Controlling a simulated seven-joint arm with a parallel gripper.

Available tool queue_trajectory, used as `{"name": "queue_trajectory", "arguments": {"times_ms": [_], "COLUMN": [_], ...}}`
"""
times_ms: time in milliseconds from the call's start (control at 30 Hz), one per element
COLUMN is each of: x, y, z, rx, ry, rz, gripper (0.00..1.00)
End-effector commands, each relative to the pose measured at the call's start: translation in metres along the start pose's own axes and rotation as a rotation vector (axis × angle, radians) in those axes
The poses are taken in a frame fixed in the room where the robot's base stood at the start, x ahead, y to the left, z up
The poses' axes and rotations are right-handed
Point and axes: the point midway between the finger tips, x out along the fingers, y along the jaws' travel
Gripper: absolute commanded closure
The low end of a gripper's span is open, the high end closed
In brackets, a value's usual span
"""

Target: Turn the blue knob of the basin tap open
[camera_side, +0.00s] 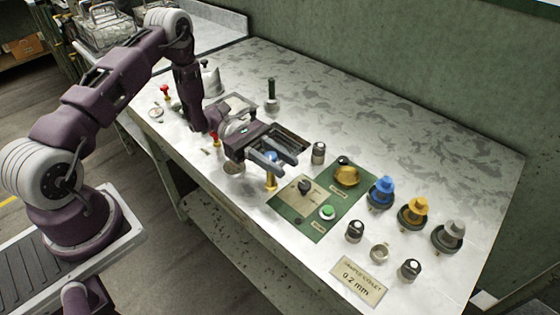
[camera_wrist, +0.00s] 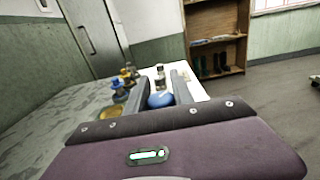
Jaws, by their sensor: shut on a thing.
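The blue knob (camera_side: 271,156) sits atop a brass tap (camera_side: 271,182) in the middle of the table. My gripper (camera_side: 279,158) is level with the knob, its two fingers on either side of it and shut on it. In the wrist view the rounded blue knob (camera_wrist: 161,99) shows between the fingers of my gripper (camera_wrist: 164,92). The fingers hide part of the knob in the side view, so its turn angle cannot be read.
A green panel (camera_side: 338,209) with a brass knob (camera_side: 346,176), a black knob (camera_side: 305,187) and a green button (camera_side: 327,212) lies right of the tap. Blue (camera_side: 381,191), yellow (camera_side: 413,209) and grey (camera_side: 450,232) fittings stand farther right.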

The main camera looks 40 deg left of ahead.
Motion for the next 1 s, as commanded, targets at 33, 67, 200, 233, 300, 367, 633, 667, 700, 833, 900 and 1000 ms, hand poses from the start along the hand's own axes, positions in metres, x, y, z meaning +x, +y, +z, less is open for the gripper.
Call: {"name": "queue_trajectory", "arguments": {"times_ms": [33,67,200,233,300,367,633,667,700,833,900,1000], "x": [-0.001,-0.001,-0.001,-0.001,-0.001,-0.002,-0.004,-0.004,-0.004,-0.006,-0.006,-0.007], "y": [0.0,0.001,0.002,0.003,0.004,0.006,0.012,0.012,0.013,0.015,0.016,0.017], "z": [0.0,0.0,0.001,0.0,0.001,0.001,0.0,0.0,0.0,0.0,0.0,-0.001], "rx": [-0.002,-0.002,-0.003,-0.004,-0.005,-0.005,-0.006,-0.006,-0.006,-0.006,-0.005,-0.006], "ry": [-0.001,-0.001,-0.002,-0.001,-0.002,-0.002,0.0,0.0,0.0,0.001,0.001,0.001], "rz": [0.012,0.022,0.089,0.109,0.16,0.211,0.44,0.463,0.494,0.586,0.627,0.679], "gripper": [1.0,1.0,1.0,1.0,1.0,1.0,1.0,1.0,1.0,1.0,1.0,1.0]}}
